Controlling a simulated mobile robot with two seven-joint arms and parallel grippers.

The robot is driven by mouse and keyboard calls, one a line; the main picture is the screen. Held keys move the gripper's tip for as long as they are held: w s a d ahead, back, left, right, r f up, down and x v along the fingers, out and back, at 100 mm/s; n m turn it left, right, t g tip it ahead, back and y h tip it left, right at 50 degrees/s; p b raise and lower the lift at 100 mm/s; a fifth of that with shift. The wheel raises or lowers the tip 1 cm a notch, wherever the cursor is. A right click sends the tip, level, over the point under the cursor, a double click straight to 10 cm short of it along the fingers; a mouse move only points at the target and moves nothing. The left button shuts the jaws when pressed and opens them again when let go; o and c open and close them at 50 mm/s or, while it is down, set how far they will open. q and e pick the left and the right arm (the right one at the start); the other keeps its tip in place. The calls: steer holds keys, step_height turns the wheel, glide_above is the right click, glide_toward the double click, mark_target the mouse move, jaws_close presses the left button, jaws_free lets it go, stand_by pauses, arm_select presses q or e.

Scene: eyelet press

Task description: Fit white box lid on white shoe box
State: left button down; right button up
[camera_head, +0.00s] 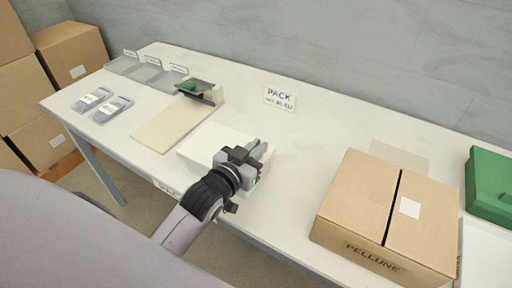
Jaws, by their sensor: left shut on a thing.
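A white box shape (207,141) lies near the front edge of the table, left of the picture's middle. I cannot clearly tell the white lid from the white shoe box in it, as both are white and my gripper covers the right part. My left gripper (257,151) is at the right end of this white shape, with its fingers closed on what seems to be the white box lid. The grip point itself is hidden by the gripper. My right gripper is not in view.
A beige board (163,126) with a dark and green device (201,91) is at the left. Grey trays (145,73) and two clear packs (112,109) lie farther left. A cardboard box (365,205) and a green box (489,183) stand at the right.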

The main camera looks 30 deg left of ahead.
arm_select(q)
steer(key=shift+f+b, duration=0.35)
steer(key=shift+f, duration=0.35)
steer(key=c, duration=1.1)
jaws_free()
steer(key=shift+s, duration=0.1)
steer(key=shift+s+a+r, duration=0.1)
steer(key=shift+s+r, duration=0.1)
steer(key=shift+s, duration=0.95)
steer(key=shift+s+a+r, duration=0.1)
steer(key=shift+s+r, duration=0.1)
steer(key=shift+s, duration=0.95)
steer(key=shift+s+a+r, duration=0.1)
steer(key=shift+s+r, duration=0.1)
steer(key=shift+s, duration=0.95)
